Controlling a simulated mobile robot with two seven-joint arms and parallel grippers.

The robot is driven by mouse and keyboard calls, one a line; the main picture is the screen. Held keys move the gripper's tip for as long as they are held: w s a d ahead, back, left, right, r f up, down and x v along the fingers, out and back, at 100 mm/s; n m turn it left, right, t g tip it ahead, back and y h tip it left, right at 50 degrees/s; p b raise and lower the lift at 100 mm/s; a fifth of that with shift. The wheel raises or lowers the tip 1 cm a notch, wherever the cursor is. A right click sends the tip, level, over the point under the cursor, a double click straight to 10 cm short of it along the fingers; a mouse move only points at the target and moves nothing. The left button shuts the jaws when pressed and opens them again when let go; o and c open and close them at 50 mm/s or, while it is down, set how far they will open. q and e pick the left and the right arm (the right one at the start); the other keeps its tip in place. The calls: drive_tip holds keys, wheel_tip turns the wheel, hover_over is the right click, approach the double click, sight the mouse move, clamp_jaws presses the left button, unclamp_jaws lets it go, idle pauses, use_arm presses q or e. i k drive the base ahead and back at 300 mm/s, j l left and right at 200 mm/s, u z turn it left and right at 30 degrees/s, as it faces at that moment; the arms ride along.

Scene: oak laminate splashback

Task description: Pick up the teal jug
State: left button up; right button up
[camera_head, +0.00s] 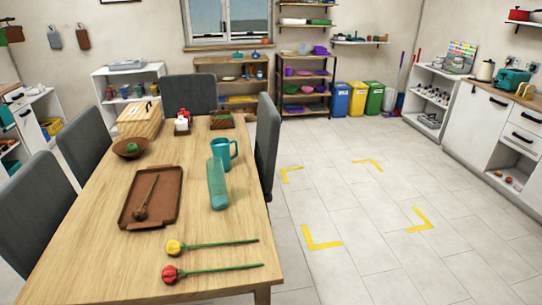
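The teal jug (222,153) stands upright on the wooden table (95,273), near its right edge, with its handle toward the right. Neither of my grippers shows in the head view.
A brown tray (167,172) with a wooden spoon lies left of the bottle. A yellow flower (174,247) and a red flower (170,273) lie in front. A brown bowl (122,149) and wooden box (138,120) stand behind. Grey chairs (268,140) surround the table. The right floor is clear.

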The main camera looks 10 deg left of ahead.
sight(220, 147)
drive_tip(key=z, duration=1.55)
drive_tip(key=i+j+z, duration=0.1)
drive_tip(key=i+z, duration=0.2)
drive_tip(key=i, duration=0.95)
drive_tip(key=i+j+u, duration=0.1)
drive_tip(key=i+u, duration=0.55)
drive_tip(key=i+l+u, duration=0.15)
drive_tip(key=i+u, duration=0.2)
drive_tip(key=i+j+u, duration=0.1)
drive_tip(key=i+u, duration=0.25)
drive_tip(key=i, duration=0.3)
drive_tip(key=i+l+u, duration=0.1)
drive_tip(key=i+u, duration=0.25)
drive_tip(key=i, duration=0.3)
drive_tip(key=i+u, duration=0.1)
drive_tip(key=u, duration=0.35)
drive_tip(key=i+u, duration=0.1)
drive_tip(key=u, duration=0.3)
drive_tip(key=i+l+u, duration=0.1)
drive_tip(key=u, duration=2.65)
